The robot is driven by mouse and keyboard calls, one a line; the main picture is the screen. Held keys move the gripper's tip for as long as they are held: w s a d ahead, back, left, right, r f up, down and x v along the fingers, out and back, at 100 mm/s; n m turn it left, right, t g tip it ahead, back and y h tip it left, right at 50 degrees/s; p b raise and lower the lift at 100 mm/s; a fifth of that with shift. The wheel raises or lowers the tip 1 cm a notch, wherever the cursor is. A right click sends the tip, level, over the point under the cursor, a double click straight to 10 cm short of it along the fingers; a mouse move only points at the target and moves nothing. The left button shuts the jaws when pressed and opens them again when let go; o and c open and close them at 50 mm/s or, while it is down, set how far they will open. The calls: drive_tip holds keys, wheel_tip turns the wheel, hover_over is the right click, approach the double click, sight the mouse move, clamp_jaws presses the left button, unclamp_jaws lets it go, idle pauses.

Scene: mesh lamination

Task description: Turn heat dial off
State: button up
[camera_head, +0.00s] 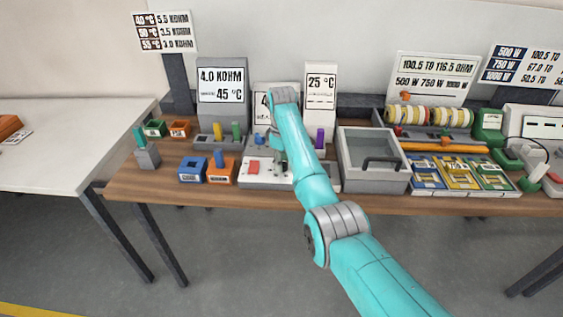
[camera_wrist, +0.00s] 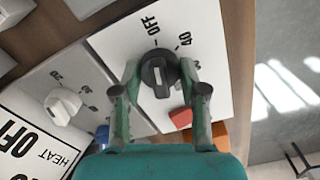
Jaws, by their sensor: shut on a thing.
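The heat dial (camera_wrist: 159,75) is a round black knob on a white sloped panel (camera_wrist: 205,35), with OFF and 40 printed around it. In the wrist view my gripper (camera_wrist: 159,84) has one green finger on each side of the knob and is shut on it. A pale mark shows on the knob, but I cannot tell exactly which label it points at. A display (camera_wrist: 25,140) at the lower left shows HEAT and OFF. In the head view my arm hides the dial; the white panel (camera_head: 262,180) shows beneath my gripper (camera_head: 280,163).
A white dial (camera_wrist: 62,105) and a red block (camera_wrist: 181,117) are close to my fingers. A grey lidded box (camera_head: 375,150) stands right of the panel. Blue (camera_head: 193,170) and orange (camera_head: 222,174) bins stand left. The wooden table's front edge (camera_head: 130,190) is near.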

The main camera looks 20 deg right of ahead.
drive_tip(key=o, duration=1.1)
drive_tip(key=shift+o, duration=0.2)
wheel_tip(320, 180, up, 8)
drive_tip(key=shift+f, duration=0.25)
